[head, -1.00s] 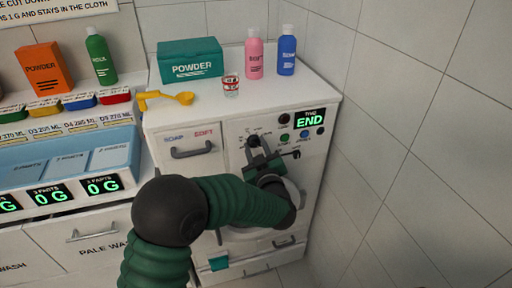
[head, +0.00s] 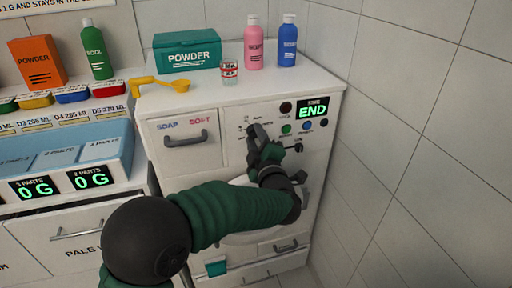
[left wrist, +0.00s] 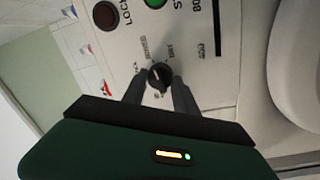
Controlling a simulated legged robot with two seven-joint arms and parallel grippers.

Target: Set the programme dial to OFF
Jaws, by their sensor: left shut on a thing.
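The programme dial is a dark round knob on the front panel of the white washing machine (head: 228,168). My left gripper (head: 258,140) reaches it from the front and hides most of it in the head view. In the left wrist view the dial (left wrist: 158,75) shows between the two fingers of my left gripper (left wrist: 160,88), which are shut on it. Small labels ring the dial, too blurred and turned to read with certainty, so its setting cannot be told. The display (head: 313,110) reads END. My right gripper is out of view.
A soap drawer (head: 184,140) is left of the dial. Several buttons, with a dark one (head: 286,107) and a green one (head: 286,128), sit to its right. A powder box, bottles, a cup and a yellow scoop stand on top. A tiled wall is close on the right.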

